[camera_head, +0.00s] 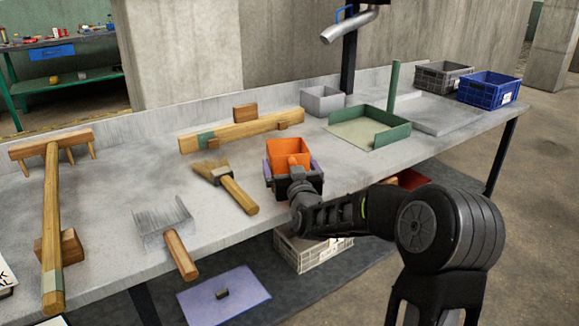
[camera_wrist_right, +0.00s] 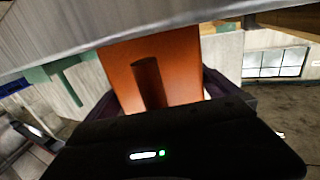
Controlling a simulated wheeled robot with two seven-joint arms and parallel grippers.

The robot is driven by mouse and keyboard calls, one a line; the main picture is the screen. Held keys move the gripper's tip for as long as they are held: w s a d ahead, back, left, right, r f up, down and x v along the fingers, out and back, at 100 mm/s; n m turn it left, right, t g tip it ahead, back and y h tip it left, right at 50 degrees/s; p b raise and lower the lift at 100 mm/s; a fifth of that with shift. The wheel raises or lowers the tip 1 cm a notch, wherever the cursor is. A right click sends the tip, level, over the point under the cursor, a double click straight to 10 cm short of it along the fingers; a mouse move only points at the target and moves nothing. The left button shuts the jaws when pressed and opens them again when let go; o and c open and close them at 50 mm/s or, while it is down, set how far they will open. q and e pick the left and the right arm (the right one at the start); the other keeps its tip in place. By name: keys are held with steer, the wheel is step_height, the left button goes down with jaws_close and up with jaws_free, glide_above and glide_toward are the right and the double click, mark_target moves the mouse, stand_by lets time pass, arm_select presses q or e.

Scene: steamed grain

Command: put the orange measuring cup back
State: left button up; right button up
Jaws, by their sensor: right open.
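My right gripper (camera_head: 294,172) is open, with one dark purple finger on each side of the cup. Whether the fingers touch the cup cannot be told. The gripper and wrist hide the cup's lower part. My left gripper is not in view.
A green-walled tray (camera_head: 378,141) and a small grey bin (camera_head: 322,100) stand behind to the right. A blue crate (camera_head: 488,92) is at the far right.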

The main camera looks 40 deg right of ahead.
steer(key=shift+r, duration=0.2)
steer(key=p+v, duration=0.1)
steer(key=v, duration=1.1)
steer(key=shift+f, duration=0.1)
